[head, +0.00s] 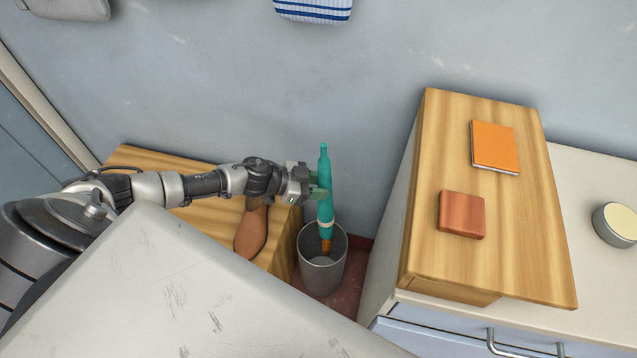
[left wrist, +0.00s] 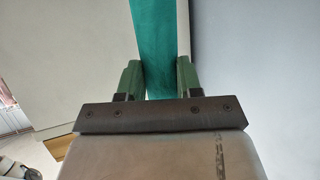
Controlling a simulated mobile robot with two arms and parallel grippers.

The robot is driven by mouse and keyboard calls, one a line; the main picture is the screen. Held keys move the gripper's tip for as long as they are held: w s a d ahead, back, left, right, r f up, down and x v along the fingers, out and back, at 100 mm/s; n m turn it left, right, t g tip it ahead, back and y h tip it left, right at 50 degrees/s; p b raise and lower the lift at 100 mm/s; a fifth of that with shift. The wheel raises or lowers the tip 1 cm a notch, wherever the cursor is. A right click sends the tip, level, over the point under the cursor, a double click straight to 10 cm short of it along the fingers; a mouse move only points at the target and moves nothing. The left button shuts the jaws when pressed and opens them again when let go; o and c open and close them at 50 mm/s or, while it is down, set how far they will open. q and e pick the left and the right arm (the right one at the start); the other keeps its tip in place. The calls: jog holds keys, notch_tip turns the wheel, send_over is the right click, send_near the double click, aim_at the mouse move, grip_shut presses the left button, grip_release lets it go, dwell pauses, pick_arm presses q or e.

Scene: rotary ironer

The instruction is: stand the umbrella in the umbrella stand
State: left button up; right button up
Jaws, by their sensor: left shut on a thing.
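The teal umbrella (head: 325,200) is upright in the head view, with a pale band and an orange-brown lower end. My left gripper (head: 318,184) is shut on its middle part. In the left wrist view the umbrella (left wrist: 154,45) runs between the two green fingers of the left gripper (left wrist: 158,78). The grey umbrella stand (head: 323,274) is a round bin on the floor directly below. The umbrella's lower end shows against the bin's opening, near its back rim. I cannot tell how far it reaches inside. My right gripper is not in view.
To the right, a wooden box top (head: 520,240) carries an orange book (head: 495,146) and a reddish block (head: 461,215). The wall (head: 250,90) is close behind.

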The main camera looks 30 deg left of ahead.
pick_arm(q)
jog(key=shift+f+b, duration=2.5)
jog(key=shift+f, duration=1.45)
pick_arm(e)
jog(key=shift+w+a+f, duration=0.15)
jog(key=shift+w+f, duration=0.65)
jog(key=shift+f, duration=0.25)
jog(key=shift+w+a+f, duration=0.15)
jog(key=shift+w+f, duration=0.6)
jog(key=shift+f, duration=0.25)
pick_arm(q)
jog(key=o, duration=1.2)
jog(key=shift+s, duration=0.1)
